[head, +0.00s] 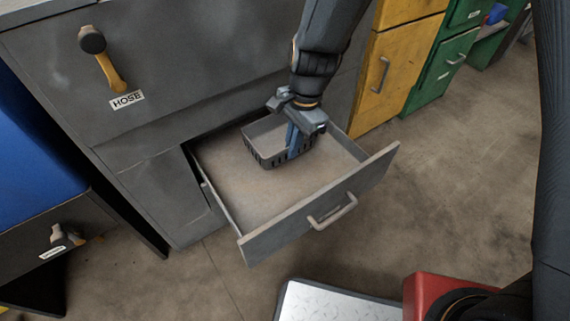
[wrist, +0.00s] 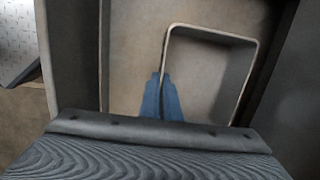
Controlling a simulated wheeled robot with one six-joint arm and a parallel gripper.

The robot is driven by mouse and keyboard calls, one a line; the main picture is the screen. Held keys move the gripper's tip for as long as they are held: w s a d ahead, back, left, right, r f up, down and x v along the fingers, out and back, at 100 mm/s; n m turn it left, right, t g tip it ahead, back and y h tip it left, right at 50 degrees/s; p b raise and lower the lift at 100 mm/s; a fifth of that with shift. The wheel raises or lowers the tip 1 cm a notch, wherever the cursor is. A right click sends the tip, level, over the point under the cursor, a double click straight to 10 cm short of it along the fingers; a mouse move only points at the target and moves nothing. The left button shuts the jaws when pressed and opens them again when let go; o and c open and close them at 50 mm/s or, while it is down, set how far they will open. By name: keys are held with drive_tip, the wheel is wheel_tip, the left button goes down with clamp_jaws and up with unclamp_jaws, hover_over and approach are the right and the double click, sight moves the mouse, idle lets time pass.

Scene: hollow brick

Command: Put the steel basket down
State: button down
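The steel basket (head: 262,151) is a small grey open box with slotted sides. It is inside the pulled-out grey drawer (head: 238,190), toward the back. In the wrist view, the fingers of my gripper (wrist: 162,78) are close together, one on each side of the wall of the basket (wrist: 236,68). The basket looks empty and about level. It is at or very near the drawer floor; I cannot tell whether it touches.
The drawer front with its handle (head: 332,211) stands out from the grey cabinet (head: 180,60). Yellow (head: 395,75) and green (head: 440,72) cabinets stand behind. The drawer floor in front of the basket is bare.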

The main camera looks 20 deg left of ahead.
wheel_tip(320, 180, down, 9)
drive_tip(key=b, duration=0.3)
drive_tip(key=shift+r, duration=0.3)
drive_tip(key=c, duration=2.4)
unclamp_jaws()
drive_tip(key=shift+c, duration=0.2)
drive_tip(key=o, duration=0.4)
drive_tip(key=shift+o, duration=0.2)
